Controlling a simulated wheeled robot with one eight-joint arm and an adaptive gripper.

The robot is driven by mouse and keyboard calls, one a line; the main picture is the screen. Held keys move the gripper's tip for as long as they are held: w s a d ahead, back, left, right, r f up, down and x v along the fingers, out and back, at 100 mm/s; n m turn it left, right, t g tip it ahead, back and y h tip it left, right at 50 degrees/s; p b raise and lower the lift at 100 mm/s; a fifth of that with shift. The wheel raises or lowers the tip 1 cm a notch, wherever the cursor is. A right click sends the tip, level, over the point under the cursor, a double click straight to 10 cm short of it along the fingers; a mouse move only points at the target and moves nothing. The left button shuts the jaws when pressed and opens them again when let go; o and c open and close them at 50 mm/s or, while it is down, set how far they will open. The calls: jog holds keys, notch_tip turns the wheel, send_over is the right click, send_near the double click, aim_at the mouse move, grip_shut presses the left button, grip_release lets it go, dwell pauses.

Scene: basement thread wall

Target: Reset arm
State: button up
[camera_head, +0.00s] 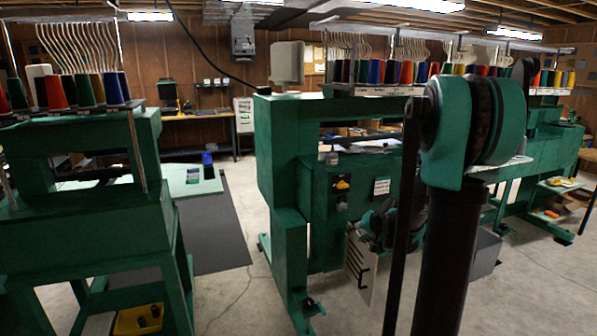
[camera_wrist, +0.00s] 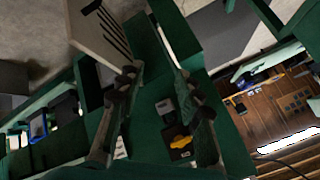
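My gripper (camera_wrist: 160,82) shows in the wrist view with its two dark fingers spread apart. Nothing is held between them. Behind the fingers is the green face of a machine (camera_wrist: 150,125) with a yellow switch (camera_wrist: 180,142). In the head view my arm's teal and black joint stands large at the right. Teal and black parts of my arm show lower down in front of the green machine (camera_head: 285,150). The fingertips cannot be made out there.
Another green machine (camera_head: 85,215) with thread cones stands at the left. A white panel with black bars (camera_head: 359,268) is close by my arm, and also shows in the wrist view (camera_wrist: 95,32). Bare concrete floor (camera_head: 235,300) and a dark mat (camera_head: 215,235) lie between the machines.

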jog(key=s+a+r+n+g+h, duration=0.1)
jog(key=s+n+h, duration=0.1)
jog(key=s, duration=0.7)
jog(key=s+a+r+n+h, duration=0.1)
jog(key=s+n, duration=0.1)
jog(key=s, duration=0.6)
jog(key=s+f+g, duration=0.3)
jog(key=s+f, duration=0.4)
jog(key=s, duration=0.6)
jog(key=shift+d+f, duration=0.2)
jog(key=shift+f, duration=0.1)
jog(key=shift+c, duration=0.4)
